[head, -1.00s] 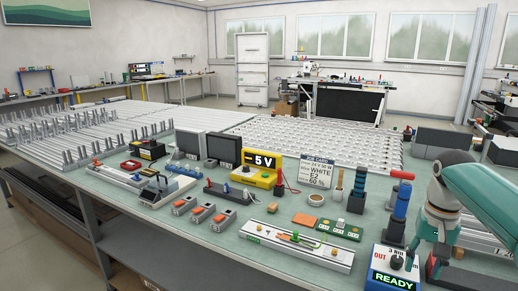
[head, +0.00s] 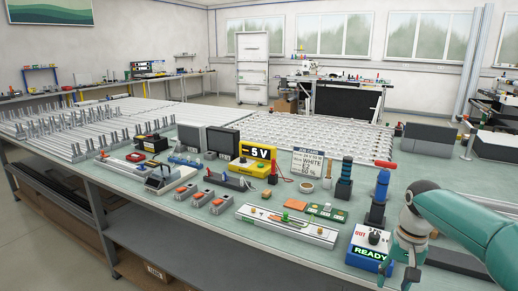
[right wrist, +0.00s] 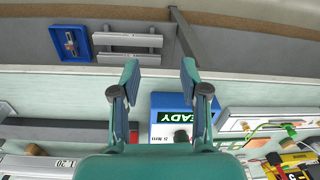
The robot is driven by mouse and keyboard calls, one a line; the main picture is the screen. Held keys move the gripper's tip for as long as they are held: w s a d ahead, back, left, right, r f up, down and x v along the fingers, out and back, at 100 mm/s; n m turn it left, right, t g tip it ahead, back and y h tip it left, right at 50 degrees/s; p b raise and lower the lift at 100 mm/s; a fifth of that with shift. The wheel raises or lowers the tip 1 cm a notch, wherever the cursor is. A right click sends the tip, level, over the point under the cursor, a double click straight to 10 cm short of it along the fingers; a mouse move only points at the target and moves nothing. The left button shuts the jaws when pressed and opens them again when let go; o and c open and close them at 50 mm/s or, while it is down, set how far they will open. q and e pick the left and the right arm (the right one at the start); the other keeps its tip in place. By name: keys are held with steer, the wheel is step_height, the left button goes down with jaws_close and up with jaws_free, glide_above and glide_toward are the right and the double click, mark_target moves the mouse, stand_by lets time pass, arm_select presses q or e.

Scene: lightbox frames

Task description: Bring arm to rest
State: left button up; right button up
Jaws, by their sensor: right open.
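My right arm, teal with a grey wrist, comes in from the right in the head view. My right gripper (head: 398,272) hangs low by the bench's front edge, just right of the blue box marked READY. In the right wrist view the two fingers of this gripper (right wrist: 160,72) are spread apart with nothing between them. The READY box (head: 370,254) shows below the fingertips in that view (right wrist: 174,103), apart from them. My left arm and left gripper are not in view.
The green bench top (head: 205,228) is crowded: a yellow meter (head: 240,166) reading 5 V, a job card (head: 307,163), a long fixture strip (head: 285,226) and a blue-handled tool (head: 381,190). A lower shelf (head: 200,254) runs under the front edge. Floor shows at the lower left.

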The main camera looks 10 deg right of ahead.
steer(key=a+f+n+y+p, duration=0.1)
steer(key=a+f+n, duration=0.1)
steer(key=a+f, duration=0.7)
steer(key=a+f+n+y+p, duration=0.1)
steer(key=a+f, duration=0.6)
steer(key=f, duration=0.5)
steer(key=s+a+f, duration=0.3)
steer(key=s+a, duration=0.1)
steer(key=s, duration=0.2)
steer(key=s+a+f+n+y+p, duration=0.1)
steer(key=s+a+f, duration=0.2)
steer(key=s, duration=0.3)
steer(key=s+a+f+p, duration=0.1)
steer(key=s+a+f, duration=0.3)
steer(key=s+a, duration=0.1)
steer(key=shift+s+a+n, duration=0.15)
steer(key=shift+s+n, duration=0.15)
steer(key=shift+s, duration=0.2)
